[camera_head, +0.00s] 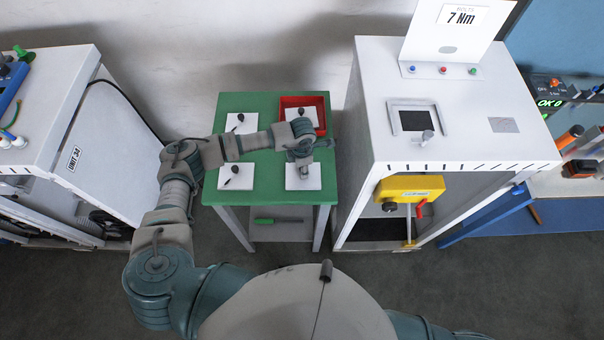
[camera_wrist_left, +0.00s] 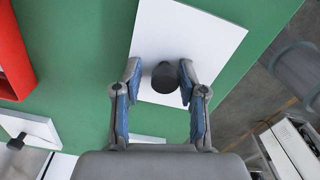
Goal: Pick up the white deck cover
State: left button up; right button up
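Several white plates with dark knobs lie on the green table (camera_head: 262,104). The white deck cover, as far as I can tell, is the plate at the table's front right (camera_head: 312,182); it also shows in the left wrist view (camera_wrist_left: 205,42). My left gripper (camera_head: 303,165) is over this plate, pointing down. In the left wrist view, the left gripper (camera_wrist_left: 160,75) is open, with its blue-padded fingers on either side of the dark knob (camera_wrist_left: 165,80). A gap shows left of the knob; contact on the right is unclear. My right gripper is out of view.
A red tray (camera_head: 318,100) holds another plate at the table's back right. Other plates lie at back left (camera_head: 248,118) and front left (camera_head: 240,183). A white cabinet (camera_head: 365,70) stands close on the right, another white unit (camera_head: 60,75) on the left.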

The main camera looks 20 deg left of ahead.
pick_arm(q)
jog(key=shift+s, duration=0.1)
jog(key=c, duration=0.4)
grip_shut()
jog(key=shift+d, duration=0.25)
